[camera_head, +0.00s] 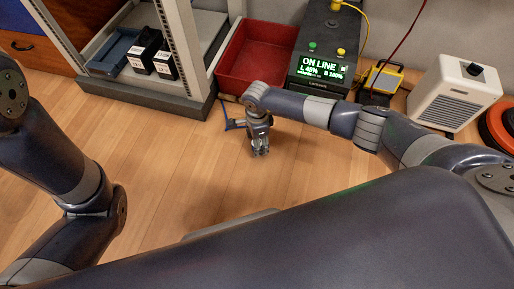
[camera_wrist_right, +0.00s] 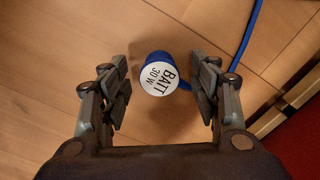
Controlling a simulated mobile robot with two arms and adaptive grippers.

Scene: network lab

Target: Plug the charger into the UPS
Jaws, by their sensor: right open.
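The charger (camera_wrist_right: 154,76) is blue with a white round face marked "BATT 30 W" and stands on the wood floor in the right wrist view. Its blue cord (camera_wrist_right: 247,38) runs toward the top right. My right gripper (camera_wrist_right: 161,90) is open, with one finger on each side of the charger and a gap to both. In the head view my right gripper (camera_head: 260,152) points down at the floor; only blue cord shows beside it. The UPS (camera_head: 322,55) is a black box with a green "ON LINE" display, behind my right gripper. My left gripper is out of view.
A red tray (camera_head: 226,73) lies left of the UPS, beside an open rack (camera_head: 200,95) with black boxes (camera_head: 146,48). A yellow device (camera_head: 384,78), a white heater-like box (camera_head: 455,95) and an orange reel (camera_head: 497,125) stand to the right. Floor (camera_head: 170,165) left of my right gripper is clear.

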